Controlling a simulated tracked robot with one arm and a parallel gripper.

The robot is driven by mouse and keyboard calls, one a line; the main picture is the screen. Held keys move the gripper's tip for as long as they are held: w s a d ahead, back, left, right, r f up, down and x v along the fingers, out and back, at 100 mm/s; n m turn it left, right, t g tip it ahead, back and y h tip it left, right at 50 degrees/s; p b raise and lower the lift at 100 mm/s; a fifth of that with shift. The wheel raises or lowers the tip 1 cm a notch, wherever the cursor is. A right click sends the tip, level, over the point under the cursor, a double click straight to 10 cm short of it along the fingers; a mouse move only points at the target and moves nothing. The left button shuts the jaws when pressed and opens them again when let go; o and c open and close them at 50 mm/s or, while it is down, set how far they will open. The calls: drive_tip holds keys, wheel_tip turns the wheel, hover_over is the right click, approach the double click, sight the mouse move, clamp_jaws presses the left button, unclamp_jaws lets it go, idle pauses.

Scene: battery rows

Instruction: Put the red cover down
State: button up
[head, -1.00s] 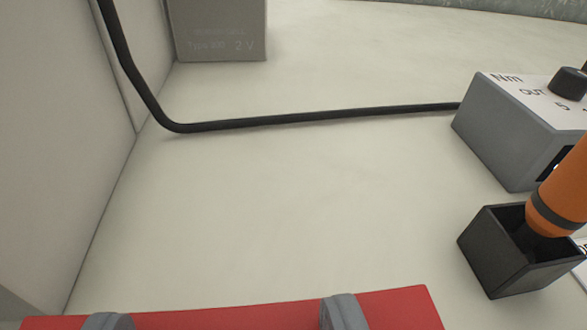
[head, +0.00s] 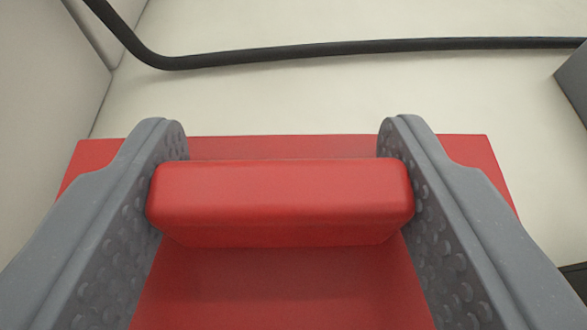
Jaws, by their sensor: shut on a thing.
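The red cover (head: 285,285) is a flat red plate with a raised block-shaped red handle (head: 280,195) across its middle. It fills the lower middle of the head view. My gripper (head: 282,150) has its two grey fingers on the left and right ends of the handle, shut on it. The cover's far edge shows beyond the fingertips, and its near part runs out of the picture. I cannot tell whether its underside touches the pale surface (head: 330,95).
A black cable (head: 330,50) runs across the pale surface beyond the cover and bends up at the left wall (head: 50,75). A dark grey box (head: 575,80) is cut off at the right edge. A dark object shows at the lower right edge.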

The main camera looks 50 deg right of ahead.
sight(280, 248)
wheel_tip(280, 248, down, 4)
drive_tip(key=shift+w+r+b, duration=0.1)
drive_tip(key=shift+r+b, duration=0.1)
drive_tip(key=shift+b, duration=0.5)
drive_tip(key=shift+r, duration=0.1)
drive_tip(key=o, duration=1)
drive_tip(key=shift+s+a+r, duration=0.2)
drive_tip(key=shift+s+a, duration=0.05)
drive_tip(key=p+v, duration=0.2)
drive_tip(key=v, duration=0.9)
drive_tip(key=shift+s+a, duration=0.1)
drive_tip(key=shift+s, duration=0.05)
